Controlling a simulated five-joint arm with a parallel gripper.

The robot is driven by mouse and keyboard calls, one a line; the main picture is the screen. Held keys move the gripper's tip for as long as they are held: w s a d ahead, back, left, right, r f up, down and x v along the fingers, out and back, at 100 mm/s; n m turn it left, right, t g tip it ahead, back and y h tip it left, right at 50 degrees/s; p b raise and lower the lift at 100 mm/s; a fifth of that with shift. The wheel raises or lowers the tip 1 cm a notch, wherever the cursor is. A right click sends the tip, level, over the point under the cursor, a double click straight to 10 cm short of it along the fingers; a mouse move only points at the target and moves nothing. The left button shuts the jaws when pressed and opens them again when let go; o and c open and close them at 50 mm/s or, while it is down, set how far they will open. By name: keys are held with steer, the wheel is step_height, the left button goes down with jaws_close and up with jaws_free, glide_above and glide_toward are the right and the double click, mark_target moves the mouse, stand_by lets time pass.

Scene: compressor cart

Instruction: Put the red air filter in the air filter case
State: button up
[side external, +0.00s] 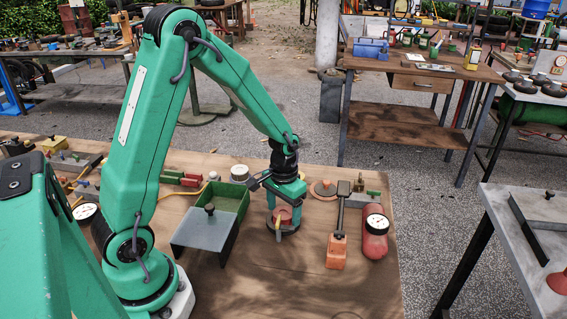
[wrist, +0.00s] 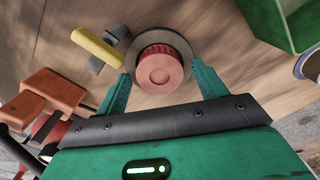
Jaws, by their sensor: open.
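The red air filter (wrist: 161,69) is a round, ridged red piece seen from above in the wrist view. It appears to sit on or over a dark grey disc (wrist: 134,30). The filter also shows in the side view (side external: 283,213), partly hidden by my gripper (side external: 285,204). My gripper is open, with one green finger on each side of the filter in the wrist view (wrist: 162,72); I cannot tell whether they touch it. A green open box (side external: 230,199), which looks like the case, stands left of my gripper, with a grey knobbed lid panel (side external: 203,229) at its front.
A yellow handle (wrist: 97,48) lies close beside the disc. To the right in the side view are an orange-handled tool (side external: 337,250) and a red cylinder with a gauge (side external: 375,240). A white round pot (side external: 239,172) stands behind the box. The front of the wooden table is clear.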

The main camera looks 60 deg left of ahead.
mark_target(283, 213)
step_height(283, 213, up, 12)
stand_by(0.7)
steer(key=shift+r, duration=0.2)
stand_by(0.4)
steer(key=s+d+r+m+t, duration=0.1)
steer(key=s+d+r+t, duration=0.1)
steer(key=s+r, duration=0.3)
steer(key=s+d+r+m+t, duration=0.1)
steer(key=s+d+r+t, duration=0.2)
steer(key=s, duration=0.6)
step_height(283, 213, up, 2)
steer(key=shift+s+d+r+t, duration=0.1)
steer(key=shift+s+d+t, duration=0.15)
steer(key=shift+d+t, duration=0.1)
